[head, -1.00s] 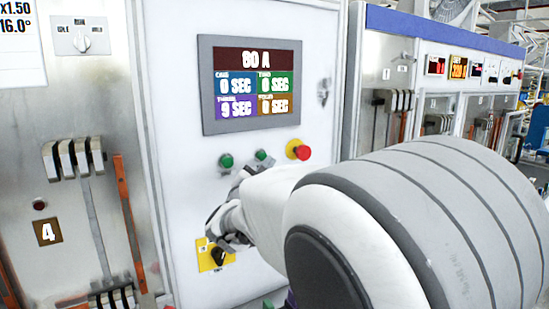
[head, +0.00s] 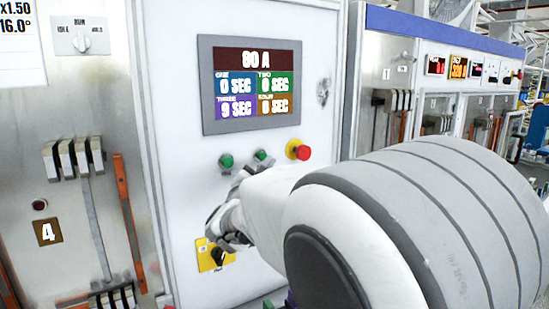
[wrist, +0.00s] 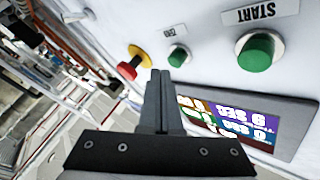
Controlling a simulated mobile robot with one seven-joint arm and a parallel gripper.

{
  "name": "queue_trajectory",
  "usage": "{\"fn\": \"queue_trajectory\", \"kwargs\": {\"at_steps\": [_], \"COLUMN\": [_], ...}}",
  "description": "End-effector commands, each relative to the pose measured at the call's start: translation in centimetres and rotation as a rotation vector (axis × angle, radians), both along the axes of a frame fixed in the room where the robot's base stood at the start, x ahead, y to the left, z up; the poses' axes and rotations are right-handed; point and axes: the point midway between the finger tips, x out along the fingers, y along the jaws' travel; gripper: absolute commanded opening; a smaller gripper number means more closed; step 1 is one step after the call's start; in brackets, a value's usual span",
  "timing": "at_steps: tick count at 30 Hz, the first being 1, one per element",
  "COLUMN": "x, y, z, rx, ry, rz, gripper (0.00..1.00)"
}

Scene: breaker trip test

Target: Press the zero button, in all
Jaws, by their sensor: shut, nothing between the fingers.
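The small green button (head: 261,155) sits on the white panel between a larger green button (head: 226,161) and a red button on a yellow base (head: 298,150). In the wrist view, which is turned over, the small green button (wrist: 178,57) has a small label (wrist: 175,31) too small to read surely. The larger green button (wrist: 255,52) is marked START. My gripper (wrist: 167,74) is shut and empty, its fingertips close beside the small green button in the picture; I cannot tell whether they touch it. In the head view my arm hides the fingertips.
A screen (head: 250,85) above the buttons shows amps and several second counts, one reading 9. A yellow plate with a black knob (head: 217,256) lies below my wrist. The red button (wrist: 127,70) is just left of my fingertips in the wrist view.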

Motion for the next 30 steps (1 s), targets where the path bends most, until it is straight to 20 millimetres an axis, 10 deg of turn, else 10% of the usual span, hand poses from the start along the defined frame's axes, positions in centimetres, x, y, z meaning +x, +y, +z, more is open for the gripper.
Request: {"fn": "queue_trajectory", "kwargs": {"at_steps": [30], "x": [1.05], "y": [0.69], "z": [-0.03], "rx": [-0.001], "ry": [0.000], "rz": [0.000], "gripper": [0.00]}}
